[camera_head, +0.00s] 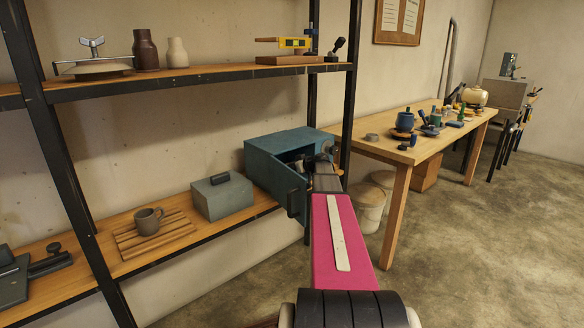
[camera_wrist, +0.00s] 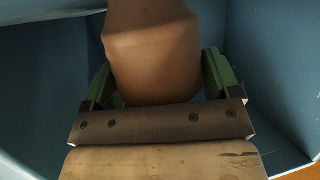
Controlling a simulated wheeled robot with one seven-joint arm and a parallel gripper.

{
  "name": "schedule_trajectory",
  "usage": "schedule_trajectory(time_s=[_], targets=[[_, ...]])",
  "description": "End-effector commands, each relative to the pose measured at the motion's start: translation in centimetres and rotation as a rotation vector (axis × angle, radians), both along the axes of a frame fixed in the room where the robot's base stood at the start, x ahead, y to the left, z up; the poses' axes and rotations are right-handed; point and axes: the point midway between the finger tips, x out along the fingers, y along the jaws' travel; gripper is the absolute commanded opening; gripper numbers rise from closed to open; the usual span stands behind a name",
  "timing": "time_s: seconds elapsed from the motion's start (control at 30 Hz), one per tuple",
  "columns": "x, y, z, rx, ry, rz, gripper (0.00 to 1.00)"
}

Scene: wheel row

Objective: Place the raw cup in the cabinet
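The teal cabinet (camera_head: 285,143) stands on the lower shelf with its door (camera_head: 289,187) swung open. Its blue inner walls (camera_wrist: 45,85) surround my gripper in the wrist view. My gripper (camera_wrist: 160,80) has its green fingers on both sides of a brown clay vessel, which looks like the raw cup (camera_wrist: 155,50). The fingers appear to be against its sides. The vessel's top is cut off by the picture edge, and its contact with the cabinet floor is hidden. In the head view my gripper (camera_head: 325,160) is at the cabinet opening, largely hidden by my arm.
A grey-brown mug (camera_head: 148,221) stands on a slatted board (camera_head: 178,236) on the lower shelf. A grey lidded box (camera_head: 222,197) sits beside the cabinet. A black shelf post (camera_head: 348,100) rises close to the cabinet. A wooden workbench (camera_head: 385,150) with pottery stands right.

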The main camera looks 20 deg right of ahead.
Motion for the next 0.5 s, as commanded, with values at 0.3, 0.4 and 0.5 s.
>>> schedule_trajectory(time_s=[0.3, 0.4, 0.5], targets=[[0.0, 0.0, 0.2, 0.0, 0.0, 0.0, 1.0], [-0.6, -0.3, 0.4, 0.001, 0.0, -0.001, 1.0], [-1.8, -0.9, 0.9, -0.001, 0.0, -0.002, 1.0]])
